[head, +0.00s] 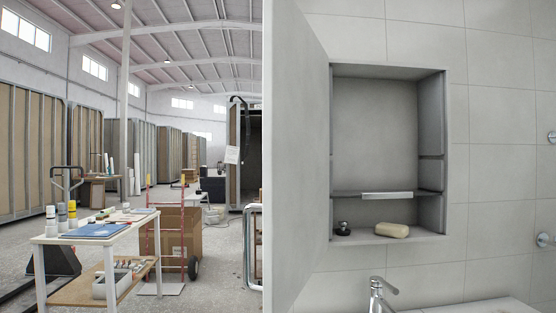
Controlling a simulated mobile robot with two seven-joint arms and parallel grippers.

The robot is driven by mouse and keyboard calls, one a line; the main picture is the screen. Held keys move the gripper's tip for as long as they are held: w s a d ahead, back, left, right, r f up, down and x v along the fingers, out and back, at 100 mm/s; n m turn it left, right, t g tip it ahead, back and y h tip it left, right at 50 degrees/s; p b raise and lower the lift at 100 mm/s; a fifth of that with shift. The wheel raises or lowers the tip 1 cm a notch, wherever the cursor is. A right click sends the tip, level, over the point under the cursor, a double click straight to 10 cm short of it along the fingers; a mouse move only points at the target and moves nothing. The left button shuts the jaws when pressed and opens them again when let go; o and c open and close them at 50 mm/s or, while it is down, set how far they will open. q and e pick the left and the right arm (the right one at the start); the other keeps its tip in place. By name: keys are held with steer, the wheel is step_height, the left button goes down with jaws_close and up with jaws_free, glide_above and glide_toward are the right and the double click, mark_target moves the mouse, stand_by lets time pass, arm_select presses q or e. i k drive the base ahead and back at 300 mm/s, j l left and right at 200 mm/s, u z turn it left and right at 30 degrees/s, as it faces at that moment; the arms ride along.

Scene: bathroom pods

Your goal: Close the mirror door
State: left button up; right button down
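The mirror door (296,160) stands open, swung out towards me from the left side of a wall cabinet niche (375,115). I see its plain grey inner face, which runs from the niche's left edge to a vertical edge near the picture's middle. The mirror face cannot be made out. The niche is uncovered. It has a shelf (350,193) across its lower part, and a beige soap bar (392,230) and a small dark item (342,228) on its floor. Neither of my grippers is in view.
A chrome tap (380,292) and a pale basin edge (480,307) are below the niche. Chrome wall fittings (543,240) are at far right. Left of the door shows a workshop hall with a white table (100,236), boxes and tall panels.

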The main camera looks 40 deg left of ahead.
mark_target(294, 207)
steer(key=j, duration=0.9)
steer(key=i+j, duration=0.25)
steer(key=j, duration=0.15)
steer(key=i+j+z, duration=0.1)
steer(key=j, duration=0.3)
steer(key=i, duration=0.1)
